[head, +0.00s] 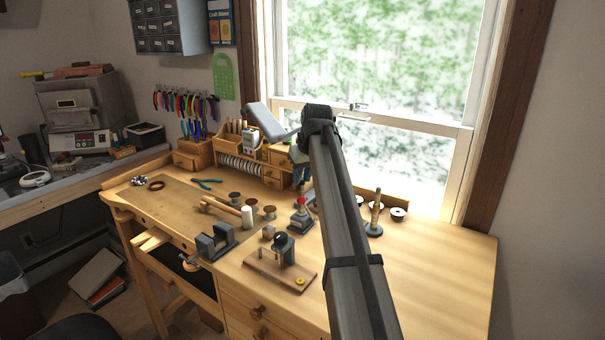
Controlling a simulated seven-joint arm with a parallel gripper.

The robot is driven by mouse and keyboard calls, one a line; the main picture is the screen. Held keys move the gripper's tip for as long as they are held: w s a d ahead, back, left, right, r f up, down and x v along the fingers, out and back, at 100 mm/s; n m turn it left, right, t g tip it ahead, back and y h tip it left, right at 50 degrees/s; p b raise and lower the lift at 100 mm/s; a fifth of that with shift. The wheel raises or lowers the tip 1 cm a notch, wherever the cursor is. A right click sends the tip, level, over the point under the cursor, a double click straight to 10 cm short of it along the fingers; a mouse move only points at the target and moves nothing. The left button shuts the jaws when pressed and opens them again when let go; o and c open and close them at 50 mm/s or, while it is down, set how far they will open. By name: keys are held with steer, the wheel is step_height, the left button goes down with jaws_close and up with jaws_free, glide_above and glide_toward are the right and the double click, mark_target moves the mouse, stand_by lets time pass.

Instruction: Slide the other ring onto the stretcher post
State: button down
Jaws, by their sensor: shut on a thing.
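My gripper (301,181) shows only in part in the head view, at the back of the bench, just left of my arm link. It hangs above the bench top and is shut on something. Its fingertips and what they hold are too small and hidden to make out. A small stand with a red top (301,215) is left of my arm, below the gripper. I cannot make out any ring for certain.
The wooden bench (440,262) is bare at the right. A wooden organiser (272,172) lines the back.

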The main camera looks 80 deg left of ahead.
steer(key=shift+f, duration=0.1)
steer(key=c, duration=0.9)
jaws_free()
steer(key=v, duration=1.4)
steer(key=shift+f, duration=0.1)
